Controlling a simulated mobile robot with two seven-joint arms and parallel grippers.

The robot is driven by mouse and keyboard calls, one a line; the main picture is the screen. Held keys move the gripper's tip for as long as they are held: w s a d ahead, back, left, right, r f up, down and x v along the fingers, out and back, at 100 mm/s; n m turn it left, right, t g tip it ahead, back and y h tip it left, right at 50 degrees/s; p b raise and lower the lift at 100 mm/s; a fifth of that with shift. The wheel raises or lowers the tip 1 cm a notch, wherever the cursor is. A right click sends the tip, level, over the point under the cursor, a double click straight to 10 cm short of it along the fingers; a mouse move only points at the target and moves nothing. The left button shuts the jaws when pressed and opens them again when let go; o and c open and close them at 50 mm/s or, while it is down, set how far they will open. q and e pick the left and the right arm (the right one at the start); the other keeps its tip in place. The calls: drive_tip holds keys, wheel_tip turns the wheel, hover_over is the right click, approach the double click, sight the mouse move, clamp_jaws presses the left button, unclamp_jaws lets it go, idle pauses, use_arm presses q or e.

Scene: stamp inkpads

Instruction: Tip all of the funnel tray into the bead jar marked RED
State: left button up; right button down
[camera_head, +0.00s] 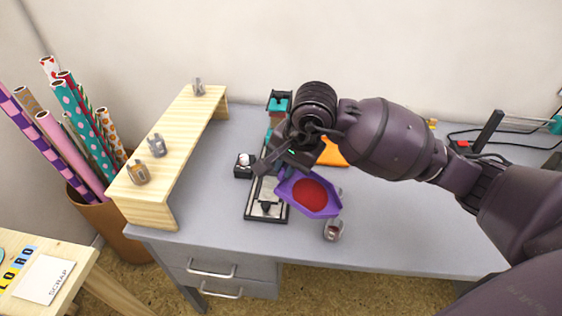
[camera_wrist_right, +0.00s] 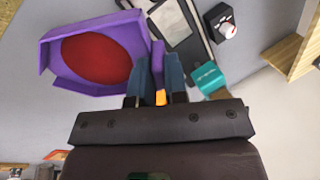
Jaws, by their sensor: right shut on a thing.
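The purple funnel tray (camera_head: 330,211) holds a broad patch of red fill and hangs over the front part of the grey desk. My right gripper (camera_head: 279,172) is shut on the tray's edge. In the right wrist view the gripper (camera_wrist_right: 155,78) pinches a purple tab of the tray (camera_wrist_right: 60,86), and the red fill lies inside its walls. A small jar (camera_head: 333,230) with something reddish in it stands just below the tray in the head view, near the desk's front edge. Its marking is too small to read. My left gripper is out of view.
A dark-framed board (camera_head: 250,205), a black box with a white knob (camera_head: 244,165) and an orange item (camera_head: 333,153) lie near the gripper. The desk's right part has free room.

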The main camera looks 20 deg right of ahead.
drive_tip(key=shift+s+d+f+t+y+b, duration=0.3)
drive_tip(key=shift+s+f+t+y, duration=0.1)
drive_tip(key=shift+s+f, duration=0.1)
drive_tip(key=shift+r, duration=0.25)
drive_tip(key=shift+s+d+t, duration=0.2)
drive_tip(key=shift+t, duration=0.2)
drive_tip(key=shift+s+d+r+y, duration=0.1)
drive_tip(key=shift+r+y, duration=0.1)
drive_tip(key=shift+y, duration=0.1)
